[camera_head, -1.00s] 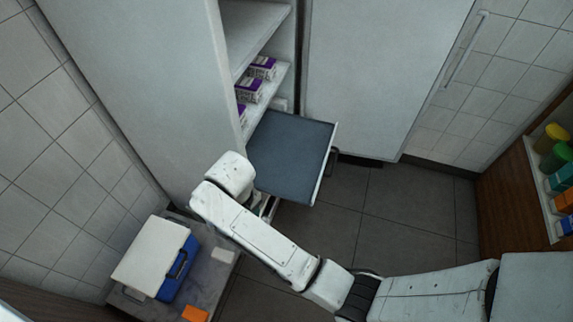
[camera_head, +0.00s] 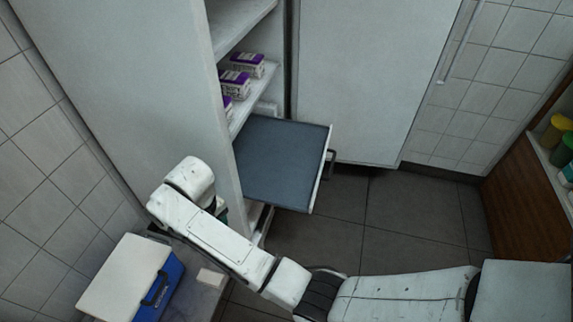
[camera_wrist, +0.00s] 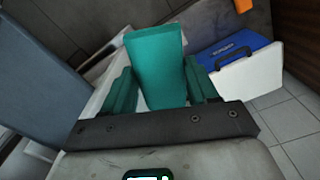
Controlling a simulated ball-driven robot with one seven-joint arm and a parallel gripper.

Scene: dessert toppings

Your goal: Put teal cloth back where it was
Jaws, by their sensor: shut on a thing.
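The teal cloth (camera_wrist: 156,68) stands up between the fingers of my gripper (camera_wrist: 160,88) in the wrist view. It looks like a flat, slightly flared teal block, and the gripper is shut on it. The fingers on both sides are also teal. In the head view my wrist hides the gripper and nearly all of the cloth; only a sliver of teal shows beside the wrist. The gripper is left of the pulled-out drawer and above the low grey table's side of the cabinet.
The open cabinet holds purple-and-white boxes (camera_head: 236,83). A dark-topped drawer (camera_head: 283,160) sticks out to the right of my wrist. A blue-and-white case (camera_head: 128,279) and a small whitish block (camera_head: 212,278) sit on the low table. The floor (camera_head: 410,215) at right is clear.

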